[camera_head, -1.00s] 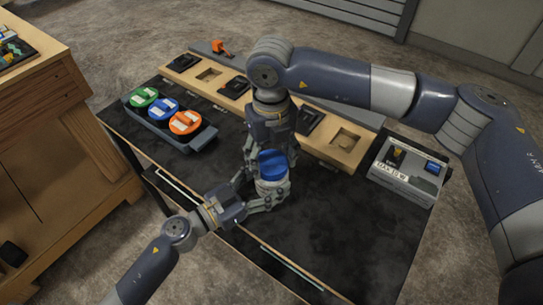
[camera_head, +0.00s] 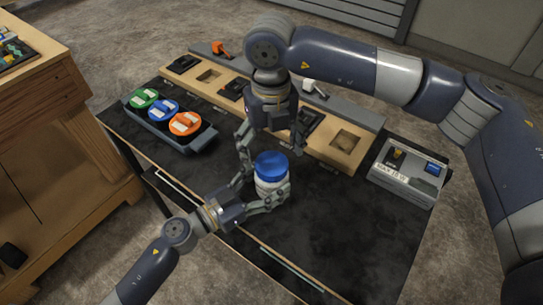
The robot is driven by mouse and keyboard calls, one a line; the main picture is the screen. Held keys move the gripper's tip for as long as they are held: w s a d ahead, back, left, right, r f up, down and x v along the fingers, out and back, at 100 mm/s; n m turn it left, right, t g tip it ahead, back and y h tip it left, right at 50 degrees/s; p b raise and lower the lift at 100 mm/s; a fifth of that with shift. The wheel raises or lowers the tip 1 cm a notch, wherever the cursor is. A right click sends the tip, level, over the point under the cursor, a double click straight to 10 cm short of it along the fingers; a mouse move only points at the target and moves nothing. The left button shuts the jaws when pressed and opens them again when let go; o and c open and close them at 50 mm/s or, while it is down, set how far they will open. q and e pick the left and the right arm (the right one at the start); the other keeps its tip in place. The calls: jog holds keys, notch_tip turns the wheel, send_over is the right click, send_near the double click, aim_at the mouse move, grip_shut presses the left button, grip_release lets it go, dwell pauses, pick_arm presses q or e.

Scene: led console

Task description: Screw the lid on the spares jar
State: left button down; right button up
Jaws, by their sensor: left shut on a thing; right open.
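The spares jar (camera_head: 271,187) is a pale, whitish jar standing upright on the dark mat. Its blue lid (camera_head: 271,164) sits on top of it and looks level. My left gripper (camera_head: 264,194) is shut on the jar's body from the lower left, with a finger on either side. My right gripper (camera_head: 271,147) is above and just behind the lid, pointing down. Its fingers are spread wide and hold nothing. From this view I cannot tell how tightly the lid is seated.
A grey tray (camera_head: 178,141) with green, blue and orange round-lidded items is at the left. A wooden rack (camera_head: 330,150) with square recesses runs along the back. A grey box with a small display (camera_head: 410,172) stands at the right. The mat's front right (camera_head: 350,240) is clear.

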notch_tip(320, 180, up, 8)
jog(key=shift+r, duration=0.1)
pick_arm(q)
jog(key=shift+c, duration=1.6)
grip_release()
jog(key=shift+a, duration=0.1)
jog(key=v, duration=1.2)
